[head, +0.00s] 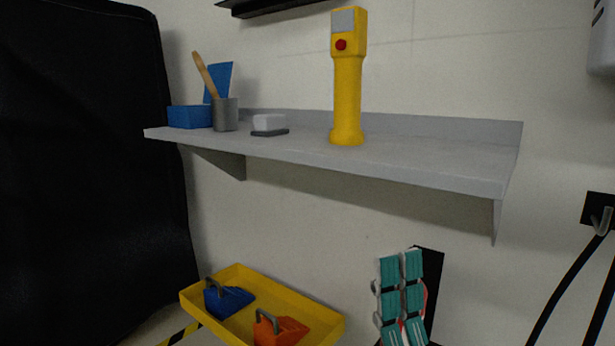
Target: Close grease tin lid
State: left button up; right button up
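A small blue box (189,117) sits at the left end of the grey wall shelf (430,172). It looks like the grease tin. A flat blue panel (219,80) stands up steeply at its right side, looking like its raised lid. A grey cup (226,115) with a wooden handle (206,74) leaning out of it stands in front of the panel and hides its lower part, so I cannot see the hinge. Neither of my grippers is in view.
A white block on a dark base (269,124) and a yellow handheld device (347,95) stand on the shelf. Below are a yellow tray (240,276) with blue and orange handled items, and teal strapped pads (402,285). A black cover (85,170) fills the left.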

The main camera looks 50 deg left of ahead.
aim_at(220, 74)
jog(key=u, duration=2.25)
